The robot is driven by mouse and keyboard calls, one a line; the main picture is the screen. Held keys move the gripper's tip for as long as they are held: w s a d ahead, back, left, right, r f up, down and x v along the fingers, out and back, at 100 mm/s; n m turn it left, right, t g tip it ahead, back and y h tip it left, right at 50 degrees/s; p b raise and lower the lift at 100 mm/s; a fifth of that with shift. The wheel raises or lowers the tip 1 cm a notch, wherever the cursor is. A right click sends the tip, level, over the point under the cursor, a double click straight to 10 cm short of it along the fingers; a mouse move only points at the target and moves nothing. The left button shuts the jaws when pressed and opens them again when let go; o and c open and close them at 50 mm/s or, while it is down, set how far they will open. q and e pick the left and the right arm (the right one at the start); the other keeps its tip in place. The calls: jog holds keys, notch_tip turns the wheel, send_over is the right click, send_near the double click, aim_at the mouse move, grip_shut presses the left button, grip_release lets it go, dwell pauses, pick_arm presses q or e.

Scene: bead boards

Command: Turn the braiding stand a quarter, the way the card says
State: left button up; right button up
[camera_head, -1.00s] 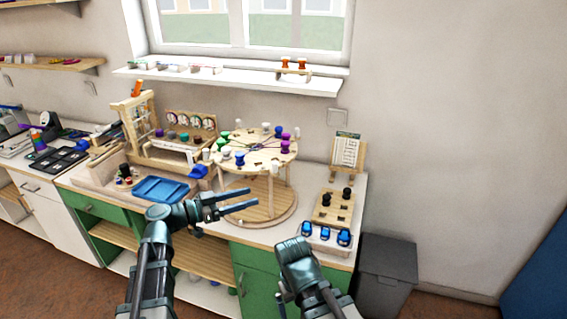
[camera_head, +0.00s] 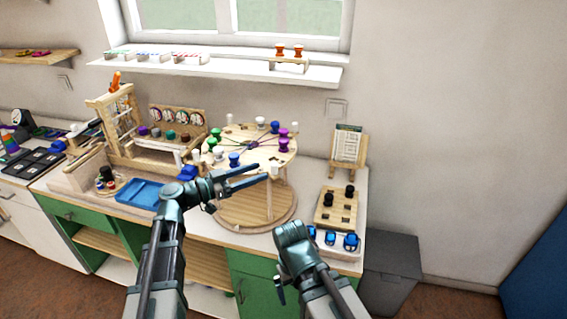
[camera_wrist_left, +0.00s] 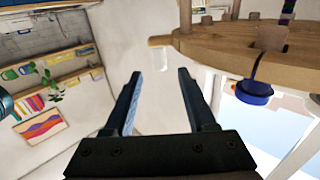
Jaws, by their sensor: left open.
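The braiding stand (camera_head: 270,154) is a round wooden disc on posts above a round wooden base (camera_head: 235,212). Green, white, blue and purple bobbins sit around its rim. In the left wrist view the disc edge (camera_wrist_left: 225,52) is at upper right, with a blue bobbin (camera_wrist_left: 254,92) hanging at it. My left gripper (camera_head: 262,174) is open at the stand's front edge; its fingers (camera_wrist_left: 160,74) have nothing between them and look apart from the disc. The card (camera_head: 347,146) stands on a small easel right of the stand; its marks are too small to read. My right gripper (camera_head: 293,236) is low in front of the counter, its jaws unclear.
A blue tray (camera_head: 143,193) and a wooden rack (camera_head: 112,110) are left of the stand. A peg block (camera_head: 335,208) with black knobs and blue clips (camera_head: 350,241) are to the right. A grey bin (camera_head: 390,265) stands beside the counter.

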aim_at(284, 163)
pick_arm(q)
jog(key=x, duration=0.9)
jog(key=shift+w+d, duration=0.15)
jog(key=shift+d, duration=0.2)
grip_shut()
dwell(0.9)
